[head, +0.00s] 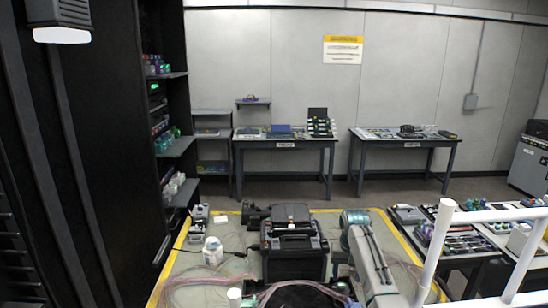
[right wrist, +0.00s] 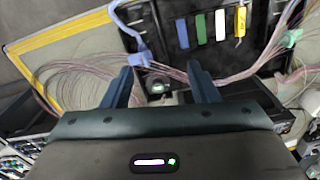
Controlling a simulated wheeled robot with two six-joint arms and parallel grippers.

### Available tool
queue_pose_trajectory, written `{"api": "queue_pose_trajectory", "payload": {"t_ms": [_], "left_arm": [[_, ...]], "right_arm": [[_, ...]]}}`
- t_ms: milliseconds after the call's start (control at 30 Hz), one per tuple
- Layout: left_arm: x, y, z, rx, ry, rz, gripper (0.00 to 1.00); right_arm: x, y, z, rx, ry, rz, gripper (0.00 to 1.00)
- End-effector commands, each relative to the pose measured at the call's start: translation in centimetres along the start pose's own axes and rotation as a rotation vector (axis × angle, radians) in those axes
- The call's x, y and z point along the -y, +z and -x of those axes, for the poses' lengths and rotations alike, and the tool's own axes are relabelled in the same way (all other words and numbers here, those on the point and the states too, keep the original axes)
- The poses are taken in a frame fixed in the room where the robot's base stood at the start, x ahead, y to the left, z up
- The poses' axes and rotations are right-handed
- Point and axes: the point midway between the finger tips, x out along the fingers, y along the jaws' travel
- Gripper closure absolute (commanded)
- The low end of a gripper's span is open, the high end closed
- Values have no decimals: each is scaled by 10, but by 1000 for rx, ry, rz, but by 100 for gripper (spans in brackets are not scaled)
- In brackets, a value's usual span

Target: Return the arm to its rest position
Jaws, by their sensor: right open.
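My right gripper (right wrist: 161,76) is open, with its two blue fingers apart in the right wrist view. Between and beyond the fingers lie thin pinkish fibre strands (right wrist: 75,80) and a small dark device with a light spot. I see no object clamped between the fingers. In the head view a grey link of what looks like my right arm slants beside the black splicer case (head: 293,252); the fingertips are not clear there. My left gripper is not in view.
The worktable (head: 398,243) has a yellow edge. A white bottle (head: 213,250) and small grey devices (head: 197,222) stand at its left. A dark tray with coloured strips (right wrist: 210,28) lies beyond my fingers. White rails (head: 437,250) stand at right; a black rack (head: 60,160) stands at left.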

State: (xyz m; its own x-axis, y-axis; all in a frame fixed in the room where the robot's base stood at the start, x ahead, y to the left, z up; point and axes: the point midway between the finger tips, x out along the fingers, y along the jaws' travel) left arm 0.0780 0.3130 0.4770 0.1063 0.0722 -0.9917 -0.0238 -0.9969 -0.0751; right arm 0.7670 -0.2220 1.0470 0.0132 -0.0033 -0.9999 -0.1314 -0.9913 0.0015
Motion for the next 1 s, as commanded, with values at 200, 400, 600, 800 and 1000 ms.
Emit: {"api": "queue_pose_trajectory", "payload": {"t_ms": [200, 400, 600, 800, 1000], "left_arm": [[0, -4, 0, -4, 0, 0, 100], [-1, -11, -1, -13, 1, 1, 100], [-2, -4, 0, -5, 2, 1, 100], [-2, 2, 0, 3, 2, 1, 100], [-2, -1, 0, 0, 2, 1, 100]], "right_arm": [[-8, 16, -24, -15, 1, 0, 46], [-19, 39, -54, -36, 3, 2, 46], [-36, 82, -93, -68, 10, 9, 46], [-60, 157, -133, -118, 26, 28, 46], [-80, 242, -150, -169, 44, 59, 46]]}}
